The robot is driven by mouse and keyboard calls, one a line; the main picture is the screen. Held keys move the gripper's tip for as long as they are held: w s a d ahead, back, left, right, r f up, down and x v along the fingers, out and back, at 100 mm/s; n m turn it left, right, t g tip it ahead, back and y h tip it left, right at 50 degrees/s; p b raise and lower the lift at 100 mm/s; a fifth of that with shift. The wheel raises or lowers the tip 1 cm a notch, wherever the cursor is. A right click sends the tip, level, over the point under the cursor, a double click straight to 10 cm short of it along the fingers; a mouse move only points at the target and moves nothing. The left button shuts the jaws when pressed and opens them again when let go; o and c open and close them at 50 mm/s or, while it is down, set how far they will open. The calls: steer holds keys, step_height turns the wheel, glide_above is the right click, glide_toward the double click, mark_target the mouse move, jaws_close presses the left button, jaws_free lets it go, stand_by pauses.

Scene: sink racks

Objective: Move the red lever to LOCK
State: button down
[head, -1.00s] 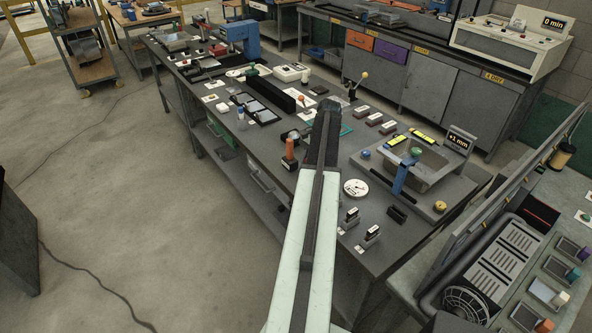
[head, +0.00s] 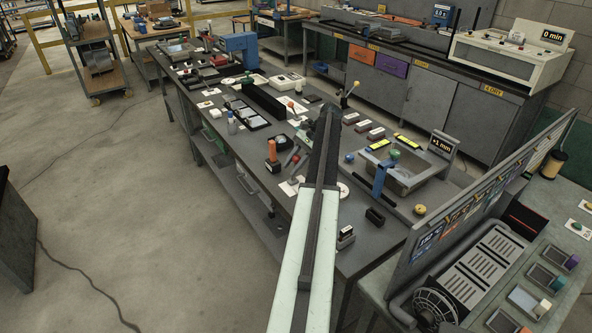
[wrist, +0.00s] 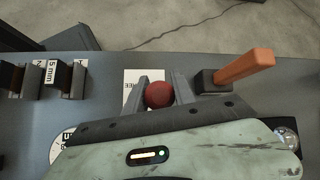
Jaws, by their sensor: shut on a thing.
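The red lever's round knob (wrist: 159,94) shows in the wrist view, between the two grey fingers of my gripper (wrist: 161,88). My gripper is shut on the knob. The lever's shaft below the knob is hidden. A white card (wrist: 134,86) lies behind the left finger, with letters reading "REE" partly covered. No LOCK label can be made out. In the head view my arm (head: 317,190) reaches over the bench and hides the lever and most of the gripper.
An orange handle on a dark block (wrist: 245,68) stands close right of my gripper in the wrist view. Dark blocks (wrist: 65,78), one marked "5 mm", stand to the left. In the head view a sink (head: 408,174) lies right of my arm.

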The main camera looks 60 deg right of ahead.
steer(key=shift+s+d+f+t+y+b, duration=0.15)
steer(key=shift+s+d+t+y+b, duration=0.15)
steer(key=shift+s+d+t+b, duration=0.25)
steer(key=shift+g, duration=0.25)
steer(key=c, duration=1.1)
jaws_free()
steer(key=shift+o, duration=0.2)
steer(key=shift+w, duration=0.1)
